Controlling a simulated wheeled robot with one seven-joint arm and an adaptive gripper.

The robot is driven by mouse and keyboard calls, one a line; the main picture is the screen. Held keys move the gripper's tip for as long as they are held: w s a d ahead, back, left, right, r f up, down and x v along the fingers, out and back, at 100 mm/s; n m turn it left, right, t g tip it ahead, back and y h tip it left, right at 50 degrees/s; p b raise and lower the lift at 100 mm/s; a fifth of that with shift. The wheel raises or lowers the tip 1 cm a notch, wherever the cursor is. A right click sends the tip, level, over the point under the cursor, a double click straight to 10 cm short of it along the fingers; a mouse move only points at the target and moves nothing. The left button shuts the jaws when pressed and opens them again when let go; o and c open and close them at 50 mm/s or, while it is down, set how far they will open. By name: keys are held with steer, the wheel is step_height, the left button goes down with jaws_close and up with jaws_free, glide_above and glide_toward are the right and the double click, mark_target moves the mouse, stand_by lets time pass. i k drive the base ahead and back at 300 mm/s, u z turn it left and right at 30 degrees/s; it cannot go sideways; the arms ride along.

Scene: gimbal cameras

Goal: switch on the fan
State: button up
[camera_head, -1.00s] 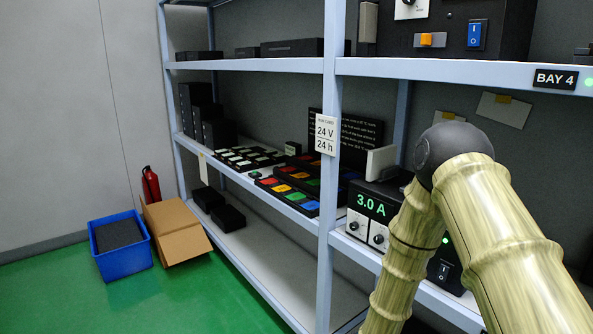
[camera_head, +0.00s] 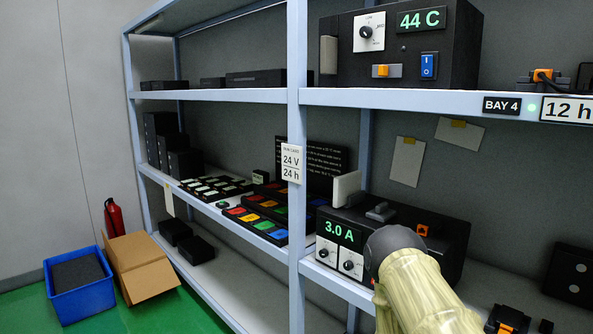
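No fan shows plainly, and I see no label reading "fan". A black control box (camera_head: 462,60) stands on the upper shelf with a green "44 C" display (camera_head: 421,19). Its front has a white-plated rotary knob (camera_head: 367,32), an orange slider or toggle (camera_head: 382,71) and a blue rocker switch (camera_head: 429,66) marked I and O. The knob's small lettering is too fine to read. My arm rises at the lower right, its dark round joint in front of the lower box. My gripper is not in view.
A black box with a "3.0 A" display (camera_head: 338,233) and two knobs sits on the middle shelf, partly behind my arm. Coloured key panels (camera_head: 262,219) lie left of it. The shelf upright (camera_head: 296,200) stands between. A blue bin (camera_head: 82,297) and cardboard box (camera_head: 140,265) are on the floor.

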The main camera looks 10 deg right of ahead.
mark_target(427, 61)
steer(key=u, duration=1.15)
steer(key=k, duration=0.6)
steer(key=z, duration=0.65)
